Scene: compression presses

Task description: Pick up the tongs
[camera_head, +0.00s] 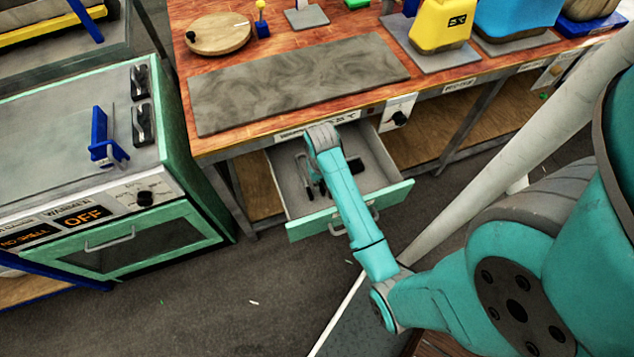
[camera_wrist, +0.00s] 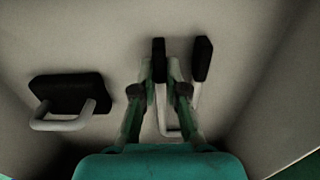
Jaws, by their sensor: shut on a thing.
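The tongs (camera_wrist: 195,95) lie in the open drawer, seen in the wrist view as a pale U-shaped body with two black tips pointing away from me. My gripper (camera_wrist: 160,72) reaches down into the drawer, with its two fingers on either side of the tongs' left leg. In the head view my wrist hides most of the tongs and gripper.
The drawer (camera_head: 393,196) is pulled out under the wooden workbench (camera_head: 262,136); its walls surround my gripper. A black block with a pale handle (camera_wrist: 70,93) lies left of the tongs in the wrist view. A green-fronted warmer (camera_head: 150,240) stands to the left.

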